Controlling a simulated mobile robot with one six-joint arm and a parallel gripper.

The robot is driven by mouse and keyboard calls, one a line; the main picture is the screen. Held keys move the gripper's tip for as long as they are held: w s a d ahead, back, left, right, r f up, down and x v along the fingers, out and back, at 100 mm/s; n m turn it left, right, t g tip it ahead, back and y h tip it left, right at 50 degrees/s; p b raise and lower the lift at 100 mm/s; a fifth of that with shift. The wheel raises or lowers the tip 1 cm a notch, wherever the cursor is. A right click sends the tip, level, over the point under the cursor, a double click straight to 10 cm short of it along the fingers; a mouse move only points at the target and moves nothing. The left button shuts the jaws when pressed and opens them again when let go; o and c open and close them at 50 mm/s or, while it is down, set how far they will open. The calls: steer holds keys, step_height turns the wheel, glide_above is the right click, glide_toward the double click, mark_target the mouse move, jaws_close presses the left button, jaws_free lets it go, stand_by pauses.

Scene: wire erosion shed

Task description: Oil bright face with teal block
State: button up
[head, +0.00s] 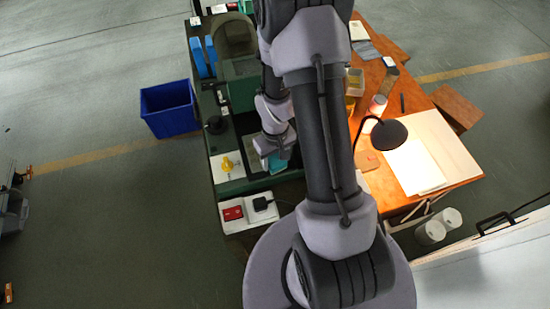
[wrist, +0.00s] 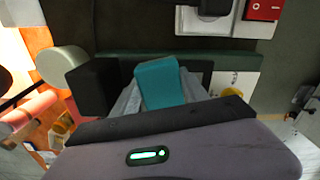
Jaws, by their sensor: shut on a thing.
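The teal block (wrist: 162,84) sits between the fingers of my gripper (wrist: 160,98) in the wrist view, slightly tilted. My gripper is shut on it. In the head view my gripper (head: 277,148) is over the right part of the green bench, with the teal block (head: 276,163) just below it. I cannot tell whether the block touches anything under it. I cannot make out the bright face with certainty; my arm and gripper hide part of the bench there.
A yellow part (head: 231,165) on a pale plate lies left of my gripper. A wooden table (head: 440,105) with a lamp (head: 388,133) stands right. A blue bin (head: 170,108) is on the floor.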

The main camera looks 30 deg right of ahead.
steer(key=shift+f+b, duration=1)
steer(key=shift+f, duration=0.05)
